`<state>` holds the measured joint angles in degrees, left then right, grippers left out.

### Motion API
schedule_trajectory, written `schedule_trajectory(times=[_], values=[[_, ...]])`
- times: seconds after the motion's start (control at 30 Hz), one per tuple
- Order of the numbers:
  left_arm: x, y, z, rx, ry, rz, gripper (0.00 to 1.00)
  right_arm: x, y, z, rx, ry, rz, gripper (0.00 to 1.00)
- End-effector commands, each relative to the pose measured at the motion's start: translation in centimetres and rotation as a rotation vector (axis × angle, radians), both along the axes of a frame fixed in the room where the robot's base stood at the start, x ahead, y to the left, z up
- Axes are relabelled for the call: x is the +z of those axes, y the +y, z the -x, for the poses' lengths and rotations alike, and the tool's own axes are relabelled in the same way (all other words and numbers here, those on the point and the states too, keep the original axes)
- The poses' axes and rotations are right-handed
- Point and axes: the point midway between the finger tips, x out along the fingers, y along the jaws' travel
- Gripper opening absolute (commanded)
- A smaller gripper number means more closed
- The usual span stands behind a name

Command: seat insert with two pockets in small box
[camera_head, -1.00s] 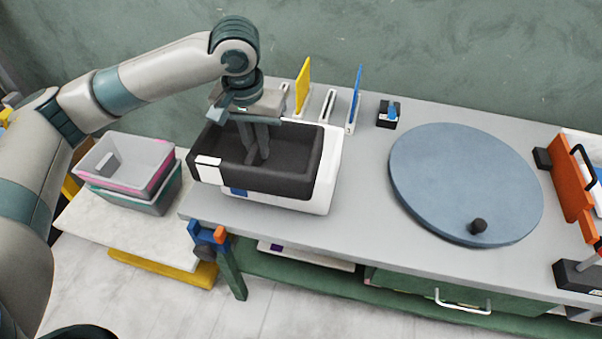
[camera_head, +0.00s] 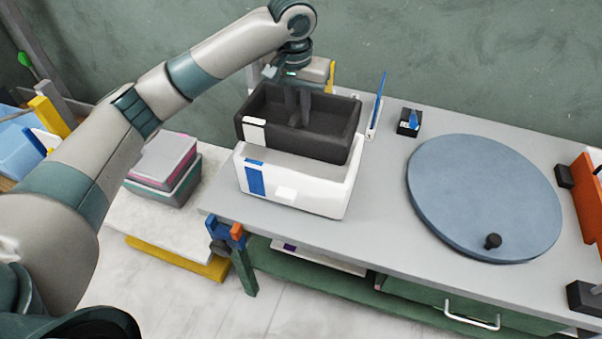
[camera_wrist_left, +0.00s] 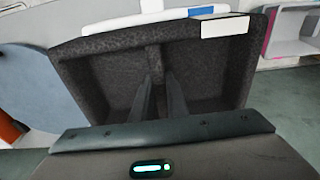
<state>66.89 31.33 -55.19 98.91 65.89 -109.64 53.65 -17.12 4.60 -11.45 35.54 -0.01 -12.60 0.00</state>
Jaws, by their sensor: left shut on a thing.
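The insert with two pockets (camera_head: 338,145) is dark grey foam with a white label on its near left corner. My left gripper (camera_head: 299,122) is shut on the divider between its pockets; the fingers also show against the divider in the left wrist view (camera_wrist_left: 158,98). The small box (camera_head: 320,200) is white with a blue label and stands on the bench's left end. In the wrist view a strip of the box (camera_wrist_left: 140,20) shows beyond the insert. I cannot tell whether they touch.
A round blue disc (camera_head: 480,190) with a black knob covers the middle of the grey bench. A blue upright panel (camera_head: 377,105) and a small black holder (camera_head: 409,122) stand right of the box. Stacked grey bins (camera_head: 165,165) sit on a lower pale surface at left.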

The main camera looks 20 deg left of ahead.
Motion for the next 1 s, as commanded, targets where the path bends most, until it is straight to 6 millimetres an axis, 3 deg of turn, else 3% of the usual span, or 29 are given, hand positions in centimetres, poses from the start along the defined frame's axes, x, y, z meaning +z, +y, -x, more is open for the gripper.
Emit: schedule_trajectory(times=[0.17, 0.63, 0.77, 1.0], values=[[0.0, -0.1, -1.1, -0.004, 0.013, 0.001, 0.0, 0.3, 0.0, 0.1, -0.001, 0.001, -0.001, 0.31], [-0.8, 0.0, -1.1, -0.004, 0.014, -0.001, 0.0, 0.6, 0.1, 0.2, -0.001, 0.001, -0.001, 0.31], [-2.7, 0.0, -1.1, -0.005, 0.016, -0.002, 0.0, 1.1, 0.1, 0.2, -0.001, 0.001, -0.001, 0.31], [-7.7, 0.0, -1.1, -0.003, 0.016, -0.002, 0.0, 2.4, 0.1, 0.2, -0.001, 0.002, -0.002, 0.31]])
